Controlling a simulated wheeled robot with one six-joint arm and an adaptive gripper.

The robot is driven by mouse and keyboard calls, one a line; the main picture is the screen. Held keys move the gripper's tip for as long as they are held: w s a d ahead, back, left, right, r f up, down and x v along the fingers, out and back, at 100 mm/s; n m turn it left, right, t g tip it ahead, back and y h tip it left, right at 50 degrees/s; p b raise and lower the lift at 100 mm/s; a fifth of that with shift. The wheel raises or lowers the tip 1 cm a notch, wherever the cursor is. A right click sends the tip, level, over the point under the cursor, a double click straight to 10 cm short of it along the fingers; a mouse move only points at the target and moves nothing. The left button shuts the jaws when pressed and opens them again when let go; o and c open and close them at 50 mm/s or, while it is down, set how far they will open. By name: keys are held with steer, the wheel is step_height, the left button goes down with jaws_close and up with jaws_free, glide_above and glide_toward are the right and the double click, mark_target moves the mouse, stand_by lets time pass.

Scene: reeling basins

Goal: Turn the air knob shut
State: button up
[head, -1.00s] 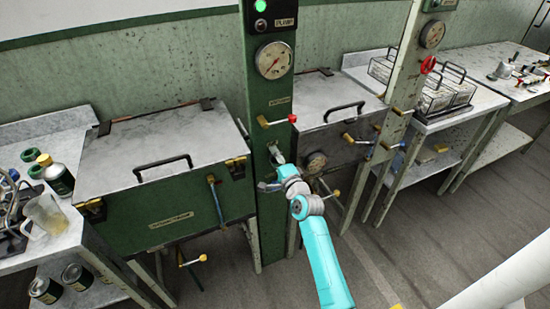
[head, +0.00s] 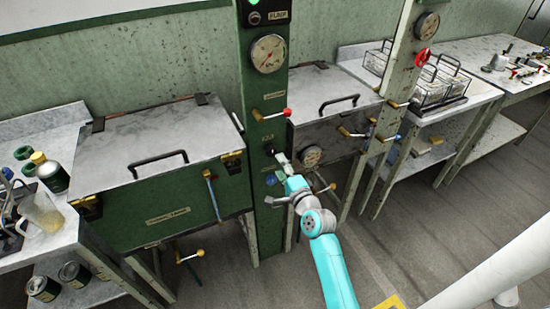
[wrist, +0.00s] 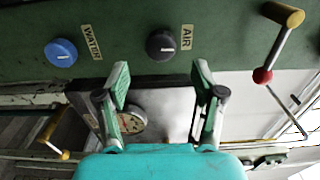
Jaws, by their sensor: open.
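The air knob is a round black knob (wrist: 161,44) with a pale pointer line, on a green panel beside the AIR label (wrist: 186,37). In the wrist view the pointer line lies roughly across the picture. In the head view the knob (head: 270,151) is a small dark spot on the green post, just above my gripper's upper finger. My gripper (wrist: 162,82) is open and empty. Its fingertips stand to either side of the knob's line and a little below it in the wrist view, apart from it.
A blue WATER knob (wrist: 61,52) sits left of the air knob in the wrist view. A green lidded basin (head: 160,205) stands left of the post.

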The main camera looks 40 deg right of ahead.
steer(key=shift+v, duration=2.05)
steer(key=s+a+f+n+g+y, duration=0.1)
steer(key=s+a+f+n, duration=0.35)
steer(key=s+a, duration=0.45)
steer(key=s+a+f+n+g, duration=0.1)
steer(key=s+a+f+n, duration=0.2)
steer(key=s+a+n, duration=0.5)
steer(key=s+a+r+n+y, duration=0.1)
steer(key=s+a+r+n, duration=0.1)
steer(key=s, duration=0.5)
steer(key=s+a+r+n+y, duration=0.1)
steer(key=s+a+r+n, duration=0.1)
steer(key=s, duration=0.5)
steer(key=s+a+r+n+y, duration=0.2)
steer(key=s+r+n, duration=0.1)
steer(key=s+n, duration=0.2)
steer(key=s, duration=0.2)
steer(key=shift+s+r+g, duration=0.3)
steer(key=shift+s, duration=0.1)
steer(key=shift+a, duration=0.1)
